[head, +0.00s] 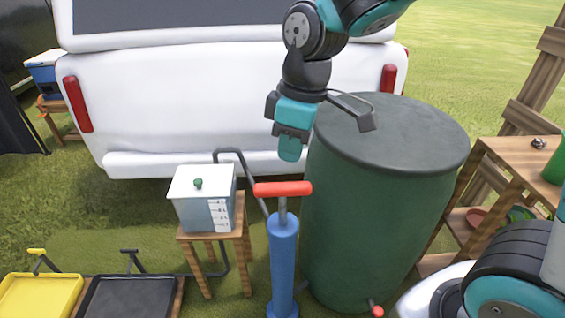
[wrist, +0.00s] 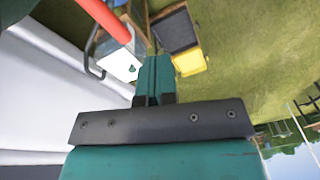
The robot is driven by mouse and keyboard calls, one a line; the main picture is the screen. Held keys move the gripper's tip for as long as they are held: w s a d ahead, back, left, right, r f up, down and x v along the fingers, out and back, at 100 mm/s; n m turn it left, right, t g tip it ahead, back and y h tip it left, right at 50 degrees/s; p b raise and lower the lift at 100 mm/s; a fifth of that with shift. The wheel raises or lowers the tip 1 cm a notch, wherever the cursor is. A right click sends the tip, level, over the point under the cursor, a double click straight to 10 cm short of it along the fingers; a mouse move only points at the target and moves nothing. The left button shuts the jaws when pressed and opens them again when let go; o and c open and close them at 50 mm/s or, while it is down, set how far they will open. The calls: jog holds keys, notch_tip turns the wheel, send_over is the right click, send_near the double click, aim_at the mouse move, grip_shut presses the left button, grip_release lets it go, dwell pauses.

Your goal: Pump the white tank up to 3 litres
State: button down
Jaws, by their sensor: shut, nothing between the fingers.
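The white tank (head: 202,196) is a small box with a white lid, a green knob and a marked scale on its front. It stands on a wooden stool, and bluish liquid shows behind the scale; the exact level is too small to read. The blue pump (head: 283,262) stands upright to its right, with a red handle (head: 283,188) on a short visible rod. My gripper (head: 289,157) is shut and empty, above the handle and apart from it. In the wrist view, the red handle (wrist: 105,20) and the tank's lid (wrist: 122,63) show past the shut fingers (wrist: 154,75).
A dark green barrel (head: 385,190) stands close to the right of the pump. A dark pipe bends behind the tank. Yellow (head: 40,298) and black (head: 125,298) trays lie at the lower left. A white vehicle (head: 230,100) fills the back. A wooden shelf (head: 500,165) stands at right.

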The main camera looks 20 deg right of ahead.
aim_at(282, 184)
jog(key=w+d+f+n+h+p, duration=0.1)
jog(key=w+d+n+h+p, duration=0.1)
jog(key=w, duration=0.8)
jog(key=shift+w+d+f+n+p, duration=0.2)
jog(key=shift+d+f+n+p, duration=0.15)
jog(key=shift+n, duration=0.35)
jog(key=shift+f, duration=0.1)
notch_tip(282, 184, down, 14)
jog(key=shift+r+b, duration=0.1)
jog(key=shift+b, duration=0.35)
notch_tip(282, 184, down, 10)
jog(key=b, duration=0.4)
jog(key=shift+s+r+b, duration=0.15)
jog(key=shift+b, duration=0.15)
jog(key=shift+r, duration=0.1)
notch_tip(282, 184, up, 14)
jog(key=p, duration=0.4)
jog(key=shift+r, duration=0.15)
